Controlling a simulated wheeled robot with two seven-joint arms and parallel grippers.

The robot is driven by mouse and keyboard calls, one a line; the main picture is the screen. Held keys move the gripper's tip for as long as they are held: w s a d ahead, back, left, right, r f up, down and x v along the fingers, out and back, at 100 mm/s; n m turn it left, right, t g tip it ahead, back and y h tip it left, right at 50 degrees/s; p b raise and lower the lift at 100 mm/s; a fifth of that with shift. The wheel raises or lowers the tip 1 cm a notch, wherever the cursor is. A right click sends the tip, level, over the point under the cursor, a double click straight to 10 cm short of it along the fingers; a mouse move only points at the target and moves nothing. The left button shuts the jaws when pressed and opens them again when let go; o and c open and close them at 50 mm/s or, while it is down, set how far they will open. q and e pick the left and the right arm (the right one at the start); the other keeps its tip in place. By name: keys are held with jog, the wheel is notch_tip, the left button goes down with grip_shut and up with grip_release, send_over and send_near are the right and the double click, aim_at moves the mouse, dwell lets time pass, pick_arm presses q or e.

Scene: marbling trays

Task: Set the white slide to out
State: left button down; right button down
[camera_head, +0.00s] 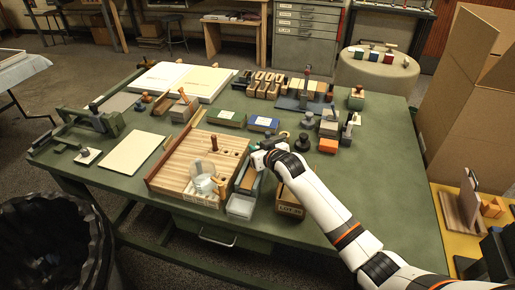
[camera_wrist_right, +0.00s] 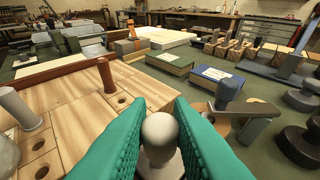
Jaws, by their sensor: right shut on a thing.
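My right gripper (camera_head: 258,149) reaches over the right edge of the wooden board (camera_head: 170,173). In the right wrist view its green fingers (camera_wrist_right: 160,140) are shut on a pale, round-topped knob (camera_wrist_right: 160,133). The knob stands upright between them; what it is fixed to is hidden below, so I cannot tell for sure that it belongs to the white slide. In the head view the fingers and arm hide the knob. My left gripper is not in view.
The board carries a clear cup (camera_head: 202,182) and pegs. A pale bin (camera_head: 240,206) and a wooden box (camera_head: 289,205) stand near the front edge. A green box (camera_head: 226,118), a blue box (camera_head: 264,124) and dark-handled stamps lie beyond the gripper.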

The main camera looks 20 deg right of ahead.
jog(key=s+a+p, duration=0.1)
jog(key=s+p, duration=0.1)
jog(key=p, duration=0.1)
jog(key=s+a+p, duration=0.1)
jog(key=shift+s+a+r, duration=0.2)
jog(key=shift+s+a, duration=0.1)
jog(key=shift+s, duration=0.1)
jog(key=shift+s+a+f, duration=0.1)
jog(key=shift+s+a, duration=0.05)
jog(key=shift+s, duration=0.1)
jog(key=shift+f, duration=0.1)
jog(key=c, duration=1.3)
grip_release()
jog(key=shift+s, duration=0.1)
jog(key=v, duration=1.1)
jog(key=shift+s+r, duration=0.25)
jog(key=shift+s, duration=0.1)
